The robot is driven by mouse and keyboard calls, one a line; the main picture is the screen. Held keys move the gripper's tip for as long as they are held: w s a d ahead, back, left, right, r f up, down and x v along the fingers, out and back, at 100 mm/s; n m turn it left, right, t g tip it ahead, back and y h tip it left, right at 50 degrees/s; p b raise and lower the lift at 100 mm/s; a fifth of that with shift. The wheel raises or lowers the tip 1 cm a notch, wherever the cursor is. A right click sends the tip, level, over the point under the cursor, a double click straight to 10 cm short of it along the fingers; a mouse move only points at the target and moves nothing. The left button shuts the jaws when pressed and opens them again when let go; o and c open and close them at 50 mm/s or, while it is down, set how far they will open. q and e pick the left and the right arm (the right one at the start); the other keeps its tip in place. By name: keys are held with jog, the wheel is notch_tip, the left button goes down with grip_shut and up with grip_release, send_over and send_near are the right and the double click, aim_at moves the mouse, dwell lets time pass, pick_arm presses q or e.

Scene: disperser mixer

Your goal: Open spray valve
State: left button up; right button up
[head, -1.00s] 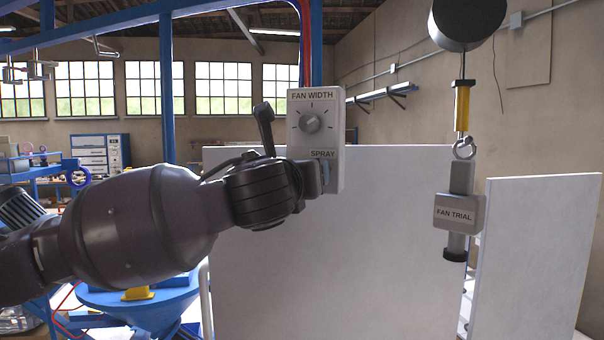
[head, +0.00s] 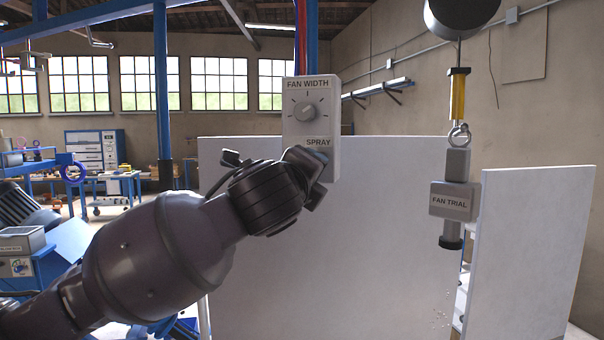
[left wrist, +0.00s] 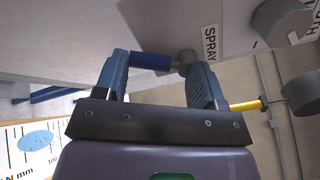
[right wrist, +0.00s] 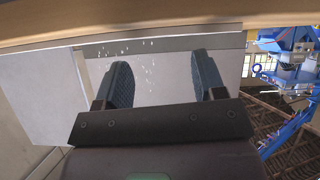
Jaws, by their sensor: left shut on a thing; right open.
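The control box (head: 325,140) carries a FAN WIDTH knob (head: 304,111) and a SPRAY label, which also shows in the left wrist view (left wrist: 210,43). The spray valve is a blue handle (left wrist: 151,61) on a round grey pivot (left wrist: 187,58) beside that label. My left gripper (left wrist: 158,70) is closed around the handle with its fingers on either side; in the head view its wrist hides most of the valve. The grey FAN TRIAL spray head (head: 453,200) hangs at right, with pale droplets (head: 441,316) below it. My right gripper (right wrist: 160,75) is open and empty.
A large white panel (head: 380,240) stands behind the box, with another white panel (head: 535,250) at right. In the left wrist view a scale card (left wrist: 35,145) bears a blue oval. Droplets (right wrist: 135,48) also show in the right wrist view.

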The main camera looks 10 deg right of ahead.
jog(key=shift+r, duration=0.1)
pick_arm(q)
jog(key=n, duration=0.2)
jog(key=d+n, duration=0.1)
jog(key=n, duration=0.3)
jog(key=shift+s+d+f, duration=0.15)
jog(key=shift+s+f, duration=0.15)
jog(key=shift+s, duration=0.05)
pick_arm(e)
jog(key=shift+s, duration=0.15)
pick_arm(q)
jog(key=o, duration=0.9)
